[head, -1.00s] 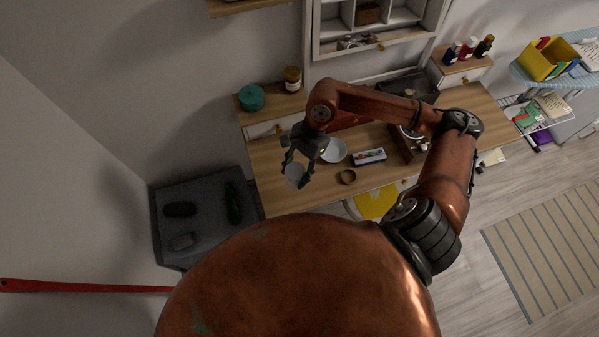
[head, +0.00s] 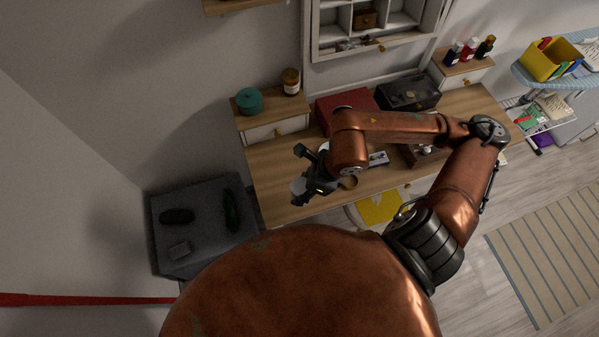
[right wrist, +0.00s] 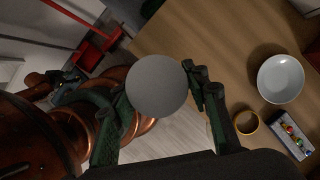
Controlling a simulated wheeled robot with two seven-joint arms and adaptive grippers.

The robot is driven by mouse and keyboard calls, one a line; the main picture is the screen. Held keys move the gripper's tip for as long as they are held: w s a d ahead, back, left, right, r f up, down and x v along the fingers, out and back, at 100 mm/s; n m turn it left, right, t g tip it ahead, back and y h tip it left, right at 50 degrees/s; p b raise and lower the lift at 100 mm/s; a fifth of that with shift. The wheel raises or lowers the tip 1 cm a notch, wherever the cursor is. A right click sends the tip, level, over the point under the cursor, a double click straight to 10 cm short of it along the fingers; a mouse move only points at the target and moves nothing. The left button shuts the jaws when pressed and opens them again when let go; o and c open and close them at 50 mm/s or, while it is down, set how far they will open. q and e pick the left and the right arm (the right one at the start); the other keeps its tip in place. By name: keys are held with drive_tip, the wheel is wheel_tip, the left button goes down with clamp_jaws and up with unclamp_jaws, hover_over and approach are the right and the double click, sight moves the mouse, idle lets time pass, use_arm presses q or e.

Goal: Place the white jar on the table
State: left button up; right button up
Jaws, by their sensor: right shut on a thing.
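The white jar (right wrist: 157,86) shows as a pale round top between the fingers of my right gripper in the right wrist view. My right gripper (head: 304,184) is shut on it. In the head view a small pale part of the jar (head: 297,187) shows beside the fingers; the rest is hidden by the gripper. The jar is near the front left edge of the wooden table (head: 270,178). I cannot tell whether it touches the tabletop. My left gripper is not in view.
A white bowl (right wrist: 281,78), a wooden ring (right wrist: 246,122) and a small box of colourful items (right wrist: 290,135) are on the table. A red box (head: 345,103) and a dark case (head: 408,93) stand at the back.

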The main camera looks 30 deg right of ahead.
drive_tip(key=w+d+f+b, duration=0.1)
drive_tip(key=b, duration=0.3)
drive_tip(key=w+d+f+b, duration=0.1)
drive_tip(key=w+b, duration=0.1)
drive_tip(key=b, duration=0.3)
drive_tip(key=shift+w+f, duration=0.15)
drive_tip(key=shift+f, duration=0.15)
drive_tip(key=w+d+f, duration=0.1)
drive_tip(key=w+f, duration=0.1)
drive_tip(key=w+d+f, duration=0.2)
drive_tip(key=w, duration=0.1)
drive_tip(key=w+d+f+b, duration=0.1)
drive_tip(key=w+f, duration=0.1)
drive_tip(key=f, duration=0.1)
drive_tip(key=shift+w+d, duration=0.35)
drive_tip(key=shift+d, duration=0.05)
wheel_tip(320, 180, down, 3)
drive_tip(key=shift+w+f+b, duration=0.1)
drive_tip(key=shift+f+b, duration=0.05)
drive_tip(key=shift+b, duration=0.3)
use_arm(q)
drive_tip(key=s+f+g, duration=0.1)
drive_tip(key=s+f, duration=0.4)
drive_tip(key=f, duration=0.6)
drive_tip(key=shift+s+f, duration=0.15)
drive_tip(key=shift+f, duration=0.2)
